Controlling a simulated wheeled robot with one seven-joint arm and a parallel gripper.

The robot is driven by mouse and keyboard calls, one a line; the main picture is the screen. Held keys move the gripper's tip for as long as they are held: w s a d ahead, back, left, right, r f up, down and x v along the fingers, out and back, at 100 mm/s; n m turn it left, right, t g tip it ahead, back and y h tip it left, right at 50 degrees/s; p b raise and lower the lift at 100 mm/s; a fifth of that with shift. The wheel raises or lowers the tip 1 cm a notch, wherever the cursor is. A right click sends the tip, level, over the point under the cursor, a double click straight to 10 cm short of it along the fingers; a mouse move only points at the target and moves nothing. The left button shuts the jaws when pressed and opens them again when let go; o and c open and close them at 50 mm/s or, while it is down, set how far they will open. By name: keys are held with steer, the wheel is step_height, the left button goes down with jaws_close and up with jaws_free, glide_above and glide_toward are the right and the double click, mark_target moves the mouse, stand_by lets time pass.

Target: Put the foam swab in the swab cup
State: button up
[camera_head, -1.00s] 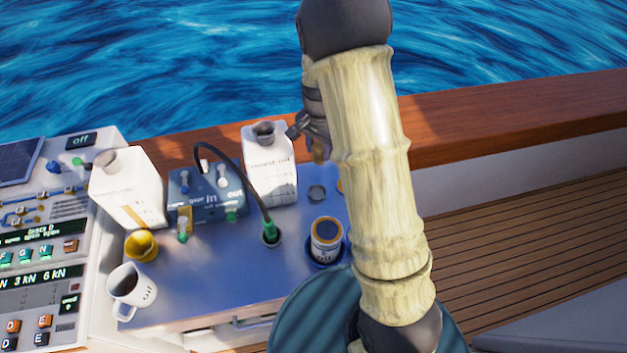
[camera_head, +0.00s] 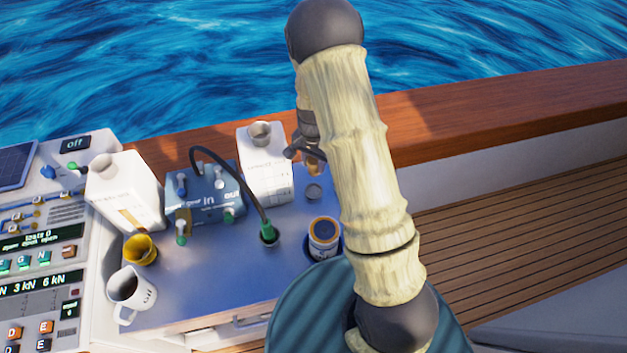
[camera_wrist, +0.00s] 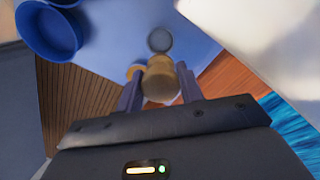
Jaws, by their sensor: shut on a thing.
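My gripper (camera_head: 307,155) is shut on a tan, rounded piece that looks like the foam swab (camera_head: 314,168). The swab (camera_wrist: 159,80) sits between the two dark fingers in the wrist view (camera_wrist: 159,72). It is held above the blue worktop, near a small grey round cap (camera_head: 314,192), to the right of a white jug. A yellow cup (camera_head: 140,249), which may be the swab cup, stands open at the worktop's left side. No label is readable on it. My forearm hides part of the worktop's right side.
A white mug (camera_head: 131,290) stands in front of the yellow cup. White jugs (camera_head: 125,190) (camera_head: 265,165) flank a blue box (camera_head: 204,195) with a black cable arching to a green plug (camera_head: 268,232). Clear worktop (camera_head: 205,275) lies front centre.

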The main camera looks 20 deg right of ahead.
mark_target(314, 174)
step_height(314, 174, down, 6)
steer(key=shift+f+p, duration=0.1)
steer(key=shift+p, duration=0.5)
steer(key=shift+f+p, duration=0.6)
steer(key=shift+f, duration=1.5)
steer(key=shift+a, duration=0.1)
steer(key=shift+f, duration=0.2)
steer(key=o, duration=0.9)
steer(key=shift+r, duration=0.2)
